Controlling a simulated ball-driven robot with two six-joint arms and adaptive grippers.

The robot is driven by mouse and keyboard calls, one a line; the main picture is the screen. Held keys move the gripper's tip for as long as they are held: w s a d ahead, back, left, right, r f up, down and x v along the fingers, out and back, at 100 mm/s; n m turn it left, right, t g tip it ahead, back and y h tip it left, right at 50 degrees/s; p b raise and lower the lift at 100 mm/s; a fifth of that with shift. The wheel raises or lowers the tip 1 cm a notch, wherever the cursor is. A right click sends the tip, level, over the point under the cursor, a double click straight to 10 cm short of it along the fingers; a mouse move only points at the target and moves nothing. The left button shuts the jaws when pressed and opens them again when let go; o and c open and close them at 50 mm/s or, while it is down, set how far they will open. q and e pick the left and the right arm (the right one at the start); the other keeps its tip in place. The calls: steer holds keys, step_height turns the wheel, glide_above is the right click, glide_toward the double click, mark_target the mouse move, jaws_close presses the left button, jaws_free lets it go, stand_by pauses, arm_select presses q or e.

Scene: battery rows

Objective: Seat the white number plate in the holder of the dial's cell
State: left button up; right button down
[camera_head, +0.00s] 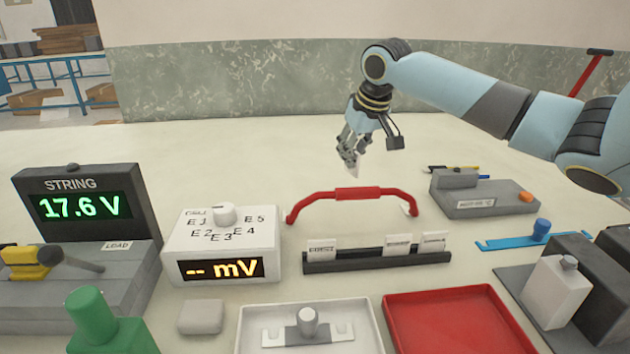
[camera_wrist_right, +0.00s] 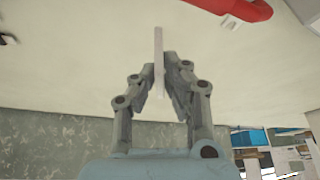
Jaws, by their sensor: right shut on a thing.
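My right gripper (camera_head: 348,158) is in the air above the back of the table. It is shut on a thin white plate (camera_wrist_right: 158,62), seen edge-on between the fingertips in the wrist view; its number is not readable. A black rack (camera_head: 362,264) on the table holds white plates upright: one at the left (camera_head: 320,249) and two at the right (camera_head: 397,245), (camera_head: 433,242). The gap between them holds no plate. The white meter (camera_head: 222,245) has a dial knob (camera_head: 223,214) with marks E1 to E5; its pointing direction is unclear. My left gripper is out of view.
A red handle (camera_head: 357,194) arches behind the rack. A red tray (camera_head: 455,320) and a white tray (camera_head: 370,318) are in front. A grey block device (camera_head: 485,204) and a blue tool (camera_head: 510,241) lie right. The STRING display (camera_head: 85,207) stands left. The table's back is mostly clear.

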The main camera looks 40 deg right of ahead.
steer(key=w+f, duration=0.2)
steer(key=w, duration=0.1)
steer(key=w+f+b, duration=0.1)
steer(key=w, duration=0.2)
steer(key=w+a+f, duration=0.1)
steer(key=w+f, duration=0.1)
steer(key=w, duration=0.1)
steer(key=shift+f+b, duration=0.3)
step_height(320, 180, down, 4)
steer(key=shift+b, duration=0.3)
steer(key=shift+r, duration=0.1)
steer(key=shift+s, duration=0.1)
steer(key=c, duration=1.9)
jaws_free()
steer(key=o, duration=0.5)
steer(key=shift+c, duration=0.2)
